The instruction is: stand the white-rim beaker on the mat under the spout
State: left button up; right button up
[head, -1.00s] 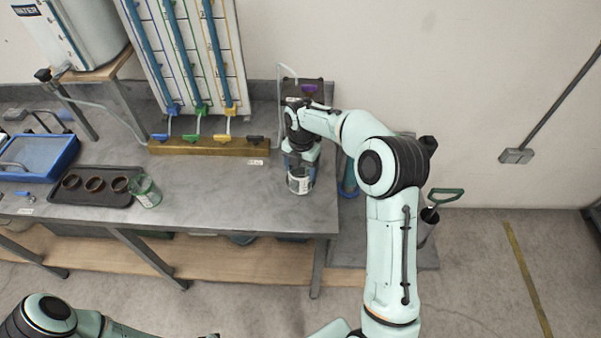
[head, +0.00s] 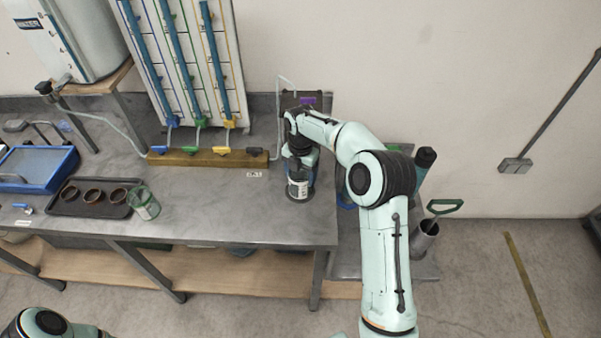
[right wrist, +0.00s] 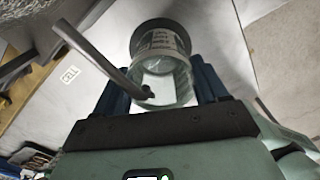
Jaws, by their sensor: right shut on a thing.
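A clear beaker (head: 299,189) with a pale printed label stands at the right end of the grey bench in the head view. My right gripper (head: 300,165) is over it and shut on it. In the right wrist view the beaker (right wrist: 160,62) sits upright-looking between the blue fingers of my right gripper (right wrist: 160,92). A grey bent tube, the spout (right wrist: 105,58), ends at the beaker's near rim there. A dark round edge shows around the beaker's base; I cannot tell whether this is the mat. My left gripper is out of view.
A green-rim beaker (head: 145,205) stands beside a dark tray (head: 75,208) with brown rings. A wooden block with coloured taps (head: 205,157) lies behind. A dark box (head: 303,100) stands at the back. The bench (head: 220,212) between the beakers is clear.

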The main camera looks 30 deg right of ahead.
jog(key=shift+f, duration=0.2)
jog(key=o, duration=1.1)
